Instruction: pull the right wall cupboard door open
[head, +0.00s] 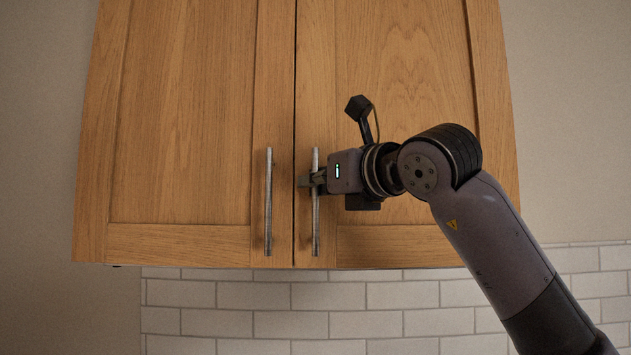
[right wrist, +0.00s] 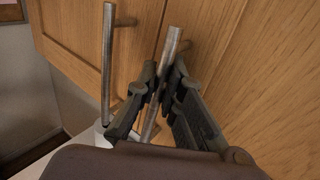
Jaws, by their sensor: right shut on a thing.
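The right wall cupboard door (head: 405,110) is wooden and looks shut, level with the left door. Its upright metal bar handle (head: 316,228) is near the door's left edge. My right gripper (head: 312,180) is shut on this handle, around its middle. In the right wrist view, the two dark fingers of my right gripper (right wrist: 158,95) close on the handle (right wrist: 172,42) from both sides, and its upper end sticks out above them. My left gripper is not in view.
The left cupboard door (head: 185,120) is also shut, with its own bar handle (head: 268,205) close beside the held one. White wall tiles (head: 290,296) run below the cupboard. Bare wall (head: 570,120) lies to the right.

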